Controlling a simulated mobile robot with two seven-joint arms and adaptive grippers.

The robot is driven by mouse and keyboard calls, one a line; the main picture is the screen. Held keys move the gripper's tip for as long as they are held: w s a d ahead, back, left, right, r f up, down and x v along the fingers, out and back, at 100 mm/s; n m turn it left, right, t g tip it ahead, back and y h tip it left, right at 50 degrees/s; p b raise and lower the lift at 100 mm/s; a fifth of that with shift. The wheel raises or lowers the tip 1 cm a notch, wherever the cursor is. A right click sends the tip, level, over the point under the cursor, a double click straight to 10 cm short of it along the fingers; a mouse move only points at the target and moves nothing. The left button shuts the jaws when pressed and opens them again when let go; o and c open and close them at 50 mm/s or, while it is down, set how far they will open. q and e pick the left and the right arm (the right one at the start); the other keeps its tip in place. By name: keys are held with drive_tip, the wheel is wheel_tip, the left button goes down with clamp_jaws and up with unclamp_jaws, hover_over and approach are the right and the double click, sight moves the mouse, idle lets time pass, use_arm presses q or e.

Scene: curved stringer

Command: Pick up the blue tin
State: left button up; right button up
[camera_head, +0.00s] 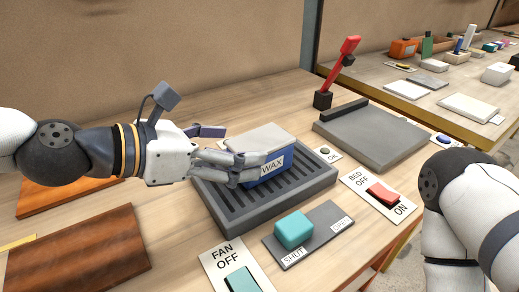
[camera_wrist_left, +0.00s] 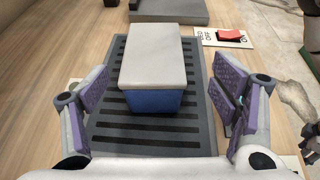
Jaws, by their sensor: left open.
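The blue tin (camera_head: 275,173) has a pale grey lid and a label reading WAX. It sits on a dark slatted tray (camera_head: 238,219) in the head view. It also shows in the left wrist view (camera_wrist_left: 154,100), on the slats between my fingers and a little beyond them. My left gripper (camera_head: 222,154) is open beside the tin's left side, with one finger overlapping the tin's front in the head view. In the left wrist view my left gripper (camera_wrist_left: 158,97) has its fingers spread wide, with gaps on both sides of the tin.
A teal slider (camera_head: 293,229) on a SHUT plate and a FAN switch (camera_head: 240,280) stand in front of the tray. A red BED switch (camera_head: 382,193) is to the right. A grey plate press (camera_head: 373,135) and a red lever (camera_head: 340,65) stand behind. Brown boards (camera_head: 85,252) lie at left.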

sight(253, 142)
use_arm(q)
drive_tip(key=x, duration=0.7)
drive_tip(key=shift+w+a+r+b, duration=0.15)
drive_tip(key=shift+w+a+b, duration=0.1)
drive_tip(key=shift+w+b, duration=0.15)
drive_tip(key=shift+s+a+r, duration=0.1)
drive_tip(key=shift+s, duration=0.05)
drive_tip(key=shift+c, duration=0.6)
drive_tip(key=c, duration=1.5)
